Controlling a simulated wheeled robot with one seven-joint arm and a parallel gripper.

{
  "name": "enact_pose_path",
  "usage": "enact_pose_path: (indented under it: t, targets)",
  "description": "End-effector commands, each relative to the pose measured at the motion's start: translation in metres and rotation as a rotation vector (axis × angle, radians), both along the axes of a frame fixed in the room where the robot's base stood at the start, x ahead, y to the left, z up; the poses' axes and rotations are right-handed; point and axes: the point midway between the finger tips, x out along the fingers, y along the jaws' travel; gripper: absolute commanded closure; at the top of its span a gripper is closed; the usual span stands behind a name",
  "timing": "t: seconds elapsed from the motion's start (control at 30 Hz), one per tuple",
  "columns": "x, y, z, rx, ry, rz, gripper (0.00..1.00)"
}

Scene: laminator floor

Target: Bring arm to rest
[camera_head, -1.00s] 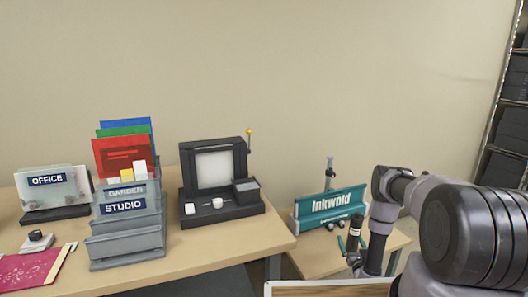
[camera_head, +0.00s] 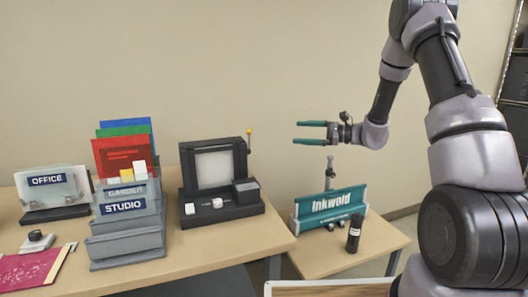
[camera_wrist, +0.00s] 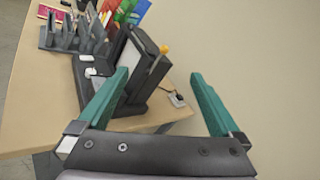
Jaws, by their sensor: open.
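My gripper (camera_head: 312,133) is raised in the air above the small side table, with its two green fingers pointing left. The fingers are apart with nothing between them. In the wrist view my gripper (camera_wrist: 160,85) also shows its spread fingers, with the long table and its things beyond them. It touches nothing that I can see.
A teal Inkwold machine (camera_head: 330,206) and a black bottle (camera_head: 354,234) stand on the side table (camera_head: 315,262) below my gripper. The long table (camera_head: 185,255) holds a black framed device (camera_head: 215,175), a grey sorter (camera_head: 125,240) and an OFFICE holder (camera_head: 52,190). The wall area above is clear.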

Motion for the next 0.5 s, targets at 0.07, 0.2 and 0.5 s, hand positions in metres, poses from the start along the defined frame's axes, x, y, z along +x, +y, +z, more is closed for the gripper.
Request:
enact_pose_path:
  t: [0.07,0.2,0.5]
  targets:
    - [-0.028,0.009,0.031,-0.092,-0.048,0.077,0.00]
    - [-0.079,0.016,0.067,-0.267,-0.125,0.196,0.00]
    - [-0.183,0.001,0.113,-0.676,-0.320,0.359,0.00]
